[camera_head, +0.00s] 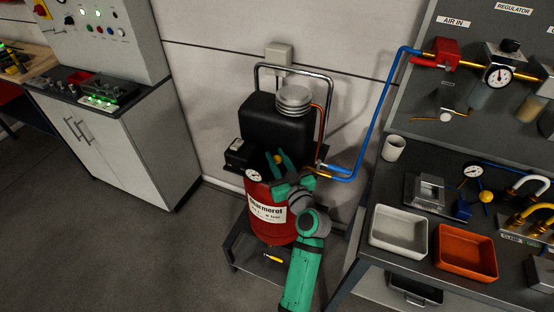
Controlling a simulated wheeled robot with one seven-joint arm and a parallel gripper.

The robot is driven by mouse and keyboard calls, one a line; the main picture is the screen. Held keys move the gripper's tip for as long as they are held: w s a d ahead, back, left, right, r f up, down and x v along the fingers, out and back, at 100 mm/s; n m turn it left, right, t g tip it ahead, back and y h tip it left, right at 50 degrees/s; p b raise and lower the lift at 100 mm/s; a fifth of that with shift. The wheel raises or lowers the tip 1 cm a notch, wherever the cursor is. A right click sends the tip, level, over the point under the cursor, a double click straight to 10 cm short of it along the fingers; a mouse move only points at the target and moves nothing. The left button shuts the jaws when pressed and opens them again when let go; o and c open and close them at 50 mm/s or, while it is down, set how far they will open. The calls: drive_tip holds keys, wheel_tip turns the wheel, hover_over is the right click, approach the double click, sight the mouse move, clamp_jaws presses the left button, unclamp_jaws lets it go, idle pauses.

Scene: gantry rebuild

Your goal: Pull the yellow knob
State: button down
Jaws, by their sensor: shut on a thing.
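My gripper (277,157), green, is over the top of the red tank (258,193) of the compressor in the middle. Its two fingers point up and away, on either side of a small yellow spot that looks like the yellow knob (278,160). The gripper is shut on it. The fingers hide most of the knob, and its exact shape cannot be made out. My green arm comes in from the bottom and covers the tank's right side. A round gauge (254,175) sits on the tank just left of the fingers.
A black unit (270,122) with a chrome handle stands behind the tank. A blue hose (383,105) runs from the compressor to the panel at right. A bench with a white tray (398,230) and an orange tray (466,252) is at right. Floor is clear at lower left.

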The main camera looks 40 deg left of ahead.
drive_tip(key=c, duration=1.5)
unclamp_jaws()
drive_tip(key=v, duration=1.1)
drive_tip(key=shift+s, duration=0.1)
